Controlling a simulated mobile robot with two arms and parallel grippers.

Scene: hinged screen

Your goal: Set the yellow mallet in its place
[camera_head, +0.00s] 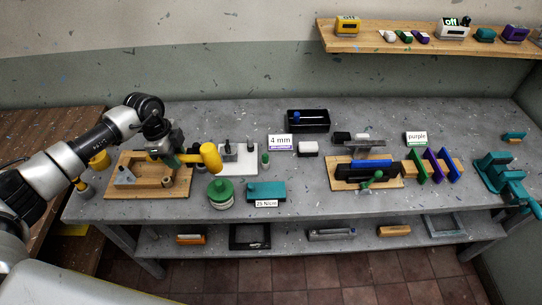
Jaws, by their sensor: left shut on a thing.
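The yellow mallet (211,156) is held sideways above the left part of the grey workbench, its thick yellow head to the right of the jaws. My left gripper (172,154) is shut on the mallet's handle, above a wooden board (148,183) with raised edges and a grey block on it. The gripper and arm hide part of the board and most of the handle. I cannot tell which spot is the mallet's place. My right gripper is not in view.
Close to the mallet are a white plate (240,168) with dark pegs, a green-topped round object (220,191) and a teal block (265,191). A 4 mm sign (280,142) stands behind. A teal vise (500,175) is at the right. A wooden shelf (375,44) hangs above.

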